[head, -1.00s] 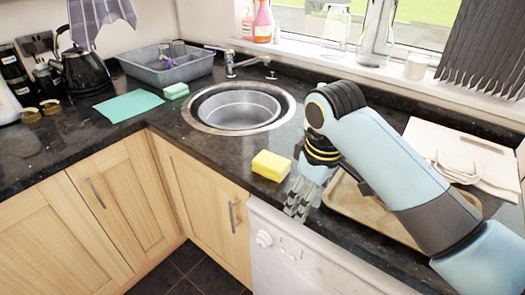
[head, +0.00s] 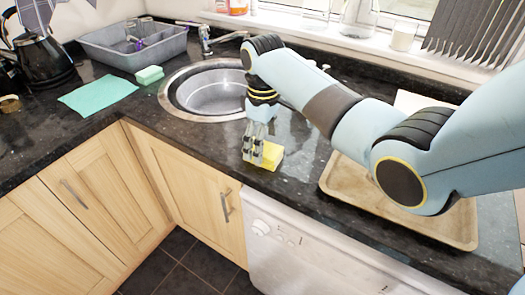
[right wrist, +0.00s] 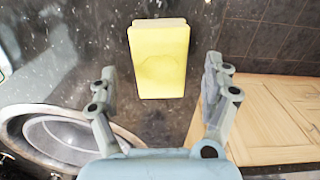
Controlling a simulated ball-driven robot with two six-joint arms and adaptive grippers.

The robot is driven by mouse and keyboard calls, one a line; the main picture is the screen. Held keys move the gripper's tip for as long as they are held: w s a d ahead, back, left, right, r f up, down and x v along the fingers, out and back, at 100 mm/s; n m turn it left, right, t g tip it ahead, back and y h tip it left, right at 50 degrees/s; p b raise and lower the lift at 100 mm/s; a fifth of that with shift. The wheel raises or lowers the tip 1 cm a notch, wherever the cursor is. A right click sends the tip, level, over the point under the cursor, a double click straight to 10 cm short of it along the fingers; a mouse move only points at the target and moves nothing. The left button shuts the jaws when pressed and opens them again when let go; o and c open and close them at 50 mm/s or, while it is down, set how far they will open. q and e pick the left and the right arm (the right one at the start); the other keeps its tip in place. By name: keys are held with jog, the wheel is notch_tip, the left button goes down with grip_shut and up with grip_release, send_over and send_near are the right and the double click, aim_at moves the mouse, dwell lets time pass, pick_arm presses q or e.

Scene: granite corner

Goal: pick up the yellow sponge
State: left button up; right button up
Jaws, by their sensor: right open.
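The yellow sponge (head: 270,156) lies on the dark granite counter between the round sink and the front edge. My right gripper (head: 252,160) is just above and in front of it in the head view and hides part of it. In the right wrist view the whole sponge (right wrist: 159,62) shows, lying between the lines of the two spread fingers and a little beyond their tips. The right gripper (right wrist: 165,78) is open and empty, with clear gaps on both sides of the sponge. My left gripper is not in view.
The round sink (head: 205,113) is left of and behind the sponge. A brown tray (head: 345,185) lies to the right, under my right arm. A green cloth (head: 98,96), a pale green sponge (head: 149,75) and a grey basin (head: 95,52) are at the left. The dishwasher front (head: 300,250) drops below the counter edge.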

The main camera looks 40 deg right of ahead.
jog(key=shift+f, duration=1.5)
jog(key=c, duration=0.6)
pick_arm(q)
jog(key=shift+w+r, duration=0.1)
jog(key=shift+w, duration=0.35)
pick_arm(e)
jog(key=c, duration=0.5)
jog(key=shift+o, duration=0.2)
jog(key=shift+r, duration=0.1)
